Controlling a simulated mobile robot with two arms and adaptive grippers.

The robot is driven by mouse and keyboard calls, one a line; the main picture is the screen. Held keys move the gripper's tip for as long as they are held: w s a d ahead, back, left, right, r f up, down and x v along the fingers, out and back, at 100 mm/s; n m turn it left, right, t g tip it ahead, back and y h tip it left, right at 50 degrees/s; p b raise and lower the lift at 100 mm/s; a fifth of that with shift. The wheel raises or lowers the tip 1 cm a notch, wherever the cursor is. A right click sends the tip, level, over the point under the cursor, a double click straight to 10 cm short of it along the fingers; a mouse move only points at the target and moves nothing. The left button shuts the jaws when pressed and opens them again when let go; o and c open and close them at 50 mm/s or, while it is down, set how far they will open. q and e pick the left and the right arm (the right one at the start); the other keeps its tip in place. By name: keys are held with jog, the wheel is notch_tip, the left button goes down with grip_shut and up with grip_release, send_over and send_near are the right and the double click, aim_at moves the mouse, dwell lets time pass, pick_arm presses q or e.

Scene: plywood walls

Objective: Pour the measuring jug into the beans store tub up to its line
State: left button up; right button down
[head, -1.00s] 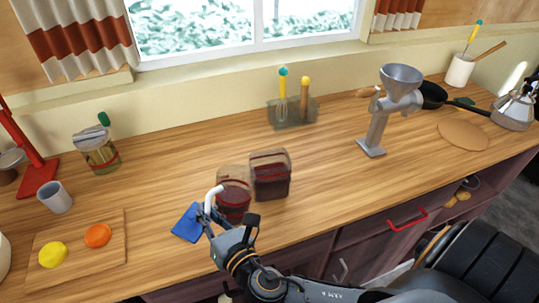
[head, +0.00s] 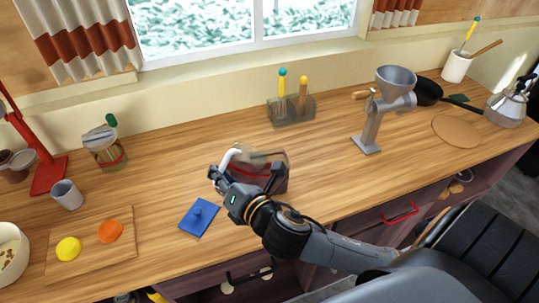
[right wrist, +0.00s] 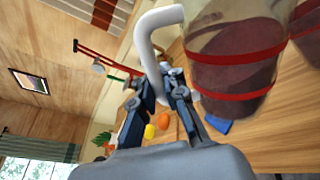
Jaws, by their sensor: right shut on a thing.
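The measuring jug is clear with a white handle, red bands and dark contents; it shows large in the right wrist view (right wrist: 235,72). My right gripper (head: 217,174) is shut on its handle, as the right wrist view also shows (right wrist: 160,88). In the head view the jug (head: 244,158) overlaps the clear, boxy tub (head: 281,180), which has dark contents and stands on the counter. My arm hides much of both, so I cannot tell the jug's tilt or the tub's level against its line. The tub's red-banded side shows at the wrist view's right edge (right wrist: 309,42). My left gripper is out of view.
A board (head: 90,262) with yellow and orange fruit lies farther left. A utensil holder (head: 291,110) stands behind, and a grinder (head: 370,130) to the right. Counter between is clear.

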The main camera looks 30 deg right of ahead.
jog(key=shift+w+d+r, duration=0.15)
jog(key=shift+d+r+m, duration=0.1)
jog(key=shift+r+m, duration=0.05)
jog(key=shift+m, duration=0.25)
jog(key=shift+w+d, duration=0.1)
jog(key=shift+r+b, duration=0.1)
jog(key=shift+b, duration=0.2)
jog(key=shift+m, duration=0.3)
jog(key=shift+d, duration=0.2)
